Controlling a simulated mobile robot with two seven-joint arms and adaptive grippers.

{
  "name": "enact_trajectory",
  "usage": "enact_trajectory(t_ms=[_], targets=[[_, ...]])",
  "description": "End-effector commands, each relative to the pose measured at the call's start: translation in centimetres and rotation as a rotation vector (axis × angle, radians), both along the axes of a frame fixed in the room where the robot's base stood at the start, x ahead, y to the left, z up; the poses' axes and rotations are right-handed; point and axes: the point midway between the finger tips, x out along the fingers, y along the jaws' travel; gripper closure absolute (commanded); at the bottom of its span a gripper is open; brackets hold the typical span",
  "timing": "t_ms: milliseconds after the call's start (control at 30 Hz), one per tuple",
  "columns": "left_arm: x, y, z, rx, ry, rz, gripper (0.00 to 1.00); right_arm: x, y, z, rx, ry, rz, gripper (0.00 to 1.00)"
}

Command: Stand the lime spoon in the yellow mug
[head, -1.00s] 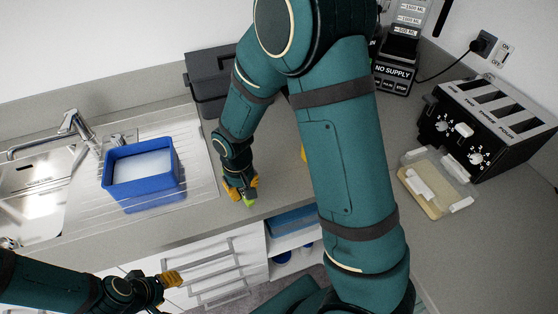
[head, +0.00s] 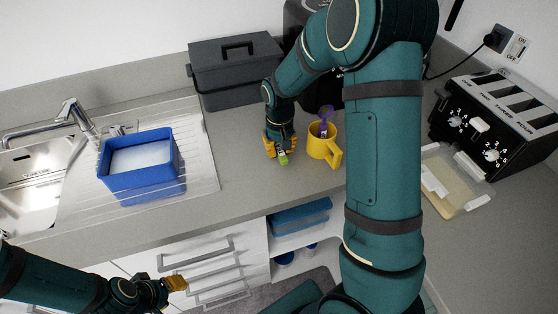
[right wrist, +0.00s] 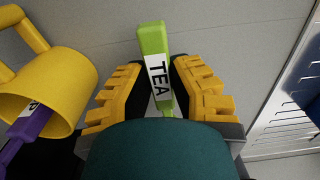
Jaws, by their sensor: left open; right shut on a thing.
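The yellow mug (head: 318,150) stands upright on the counter, handle toward the front right. A purple utensil (head: 324,114) stands in it. My right gripper (head: 279,147) is just left of the mug, apart from it, and shut on the lime spoon (head: 283,160). In the right wrist view the lime spoon's handle (right wrist: 152,40), labelled TEA, sits between the yellow fingers; its far end is hidden by the gripper. The mug (right wrist: 60,75) with its purple utensil (right wrist: 28,132) is at the left there. My left gripper (head: 175,284) is open and empty, low in front of the drawers.
A blue tub (head: 145,185) stands on the sink drainer at the left. A dark toolbox (head: 236,80) is behind my right gripper. A black toaster (head: 490,130) and a beige container (head: 458,182) stand at the right. The counter left of my right gripper is clear.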

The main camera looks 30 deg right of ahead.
Motion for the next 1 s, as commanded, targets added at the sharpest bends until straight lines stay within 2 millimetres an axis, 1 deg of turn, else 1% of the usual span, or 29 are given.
enact_trajectory(t_ms=[33,233,433,700,833,867,900,1000], targets=[[0.0,0.0,-0.1,0.0,0.001,0.0,0.53,0.0,0.0,-0.6,0.0,0.001,0.0,1.0],[-0.1,0.0,-0.3,-0.001,0.002,-0.002,0.53,0.0,0.0,-2.0,0.0,0.002,0.0,1.0],[-0.2,-0.1,-0.7,-0.001,0.005,-0.004,0.53,0.0,0.0,-4.6,0.0,0.001,0.001,1.0],[-0.3,-0.1,-0.7,-0.002,0.006,-0.004,0.53,0.0,0.0,-4.7,0.0,-0.001,0.001,1.0],[-0.3,-0.1,-1.0,-0.002,0.006,-0.006,0.53,0.0,0.0,-5.1,0.0,0.0,0.001,1.0],[-0.3,-0.1,-0.9,-0.002,0.007,-0.006,0.53,0.0,0.0,-5.1,0.0,0.0,0.001,0.71],[-0.3,-0.1,-0.9,-0.002,0.007,-0.006,0.53,0.0,0.0,-5.0,0.0,0.0,0.001,0.57],[-0.3,-0.1,-0.9,-0.002,0.007,-0.006,0.53,0.0,0.0,-5.0,0.0,-0.001,0.001,0.57]])
